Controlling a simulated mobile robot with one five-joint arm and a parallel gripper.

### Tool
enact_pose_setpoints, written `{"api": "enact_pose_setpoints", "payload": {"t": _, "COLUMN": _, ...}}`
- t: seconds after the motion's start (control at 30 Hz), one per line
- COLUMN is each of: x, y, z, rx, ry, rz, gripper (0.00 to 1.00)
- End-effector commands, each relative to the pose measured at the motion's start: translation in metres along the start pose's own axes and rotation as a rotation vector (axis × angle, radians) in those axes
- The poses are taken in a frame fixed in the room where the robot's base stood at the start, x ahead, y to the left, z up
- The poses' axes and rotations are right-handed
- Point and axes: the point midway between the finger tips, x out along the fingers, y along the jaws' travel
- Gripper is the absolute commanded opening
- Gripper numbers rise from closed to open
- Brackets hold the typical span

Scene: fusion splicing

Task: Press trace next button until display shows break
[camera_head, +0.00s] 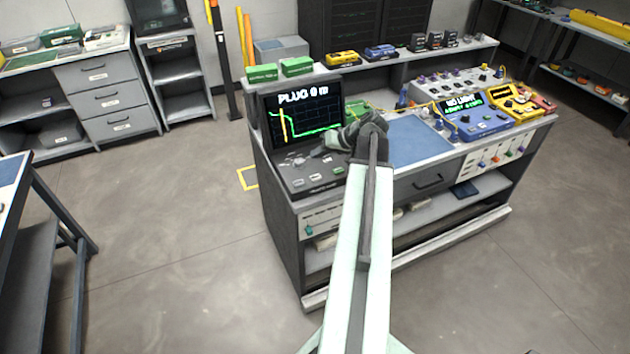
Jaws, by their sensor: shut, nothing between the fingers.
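The trace display (304,117) is a dark screen at the left end of the workbench. It reads "PLUG 0 m" above a green trace with an upright yellow marker near its left side. A dark sloped panel (305,172) below it carries several small buttons, including a white one (298,183) and a green one (338,170). I cannot read which is the trace next button. My gripper (318,153) is shut and empty, over the upper part of this panel, pointing left. I cannot tell whether it touches anything. Part of the panel is hidden behind it.
My arm reaches across the bench front. To its right are a blue mat (418,140), a blue device (477,117) with a lit screen, and a yellow meter (512,101). Green boxes (297,66) stand on the shelf behind the display.

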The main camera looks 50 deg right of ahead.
Motion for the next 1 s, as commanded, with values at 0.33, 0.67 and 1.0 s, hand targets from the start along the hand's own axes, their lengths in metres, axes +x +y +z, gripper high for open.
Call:
{"api": "enact_pose_setpoints", "payload": {"t": 0.33, "x": 0.042, "y": 0.030, "z": 0.030, "rx": 0.000, "ry": -0.001, "rz": 0.000, "gripper": 0.00}}
{"api": "enact_pose_setpoints", "payload": {"t": 0.67, "x": 0.049, "y": 0.035, "z": 0.035, "rx": -0.001, "ry": -0.001, "rz": -0.001, "gripper": 0.00}}
{"api": "enact_pose_setpoints", "payload": {"t": 1.0, "x": 0.049, "y": 0.034, "z": 0.035, "rx": -0.001, "ry": -0.001, "rz": -0.001, "gripper": 0.00}}
